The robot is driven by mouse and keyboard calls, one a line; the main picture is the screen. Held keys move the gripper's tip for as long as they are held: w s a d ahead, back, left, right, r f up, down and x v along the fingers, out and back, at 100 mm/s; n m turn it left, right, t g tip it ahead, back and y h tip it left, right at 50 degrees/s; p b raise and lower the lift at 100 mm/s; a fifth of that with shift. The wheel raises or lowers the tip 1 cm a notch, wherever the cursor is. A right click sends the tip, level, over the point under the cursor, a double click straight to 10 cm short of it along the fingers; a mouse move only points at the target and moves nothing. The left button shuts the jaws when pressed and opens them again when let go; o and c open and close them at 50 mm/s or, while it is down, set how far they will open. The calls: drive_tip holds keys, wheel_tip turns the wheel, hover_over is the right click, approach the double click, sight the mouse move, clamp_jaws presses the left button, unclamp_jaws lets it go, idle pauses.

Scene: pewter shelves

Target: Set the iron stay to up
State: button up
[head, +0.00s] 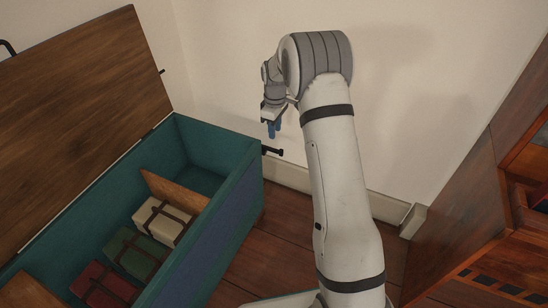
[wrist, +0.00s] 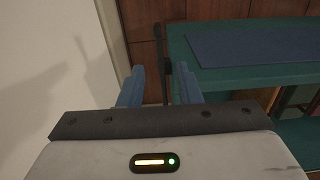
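The iron stay (head: 272,151) is a short black bar with a knobbed end. It juts out to the right from the top corner of the teal chest (head: 228,160), close to level. In the wrist view the dark bar of the stay (wrist: 158,40) shows between my fingers, running along the chest's end. My gripper (head: 272,133) hangs just above the stay with its blue fingers pointing down. In the wrist view my gripper (wrist: 160,82) is open, one finger on each side of the bar. I cannot tell whether either finger touches it.
The chest's wooden lid (head: 75,105) stands raised, with a small dark pin (head: 162,71) on its edge. Cream (head: 160,222), green (head: 130,252) and red (head: 105,286) strapped bundles lie inside. A pale wall (head: 420,100) is close behind. Wooden furniture (head: 475,225) stands right.

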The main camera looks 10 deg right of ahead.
wheel_tip(320, 180, down, 9)
drive_tip(key=b, duration=0.3)
drive_tip(key=shift+w+r, duration=0.1)
drive_tip(key=shift+c, duration=0.4)
drive_tip(key=shift+r, duration=0.1)
clamp_jaws()
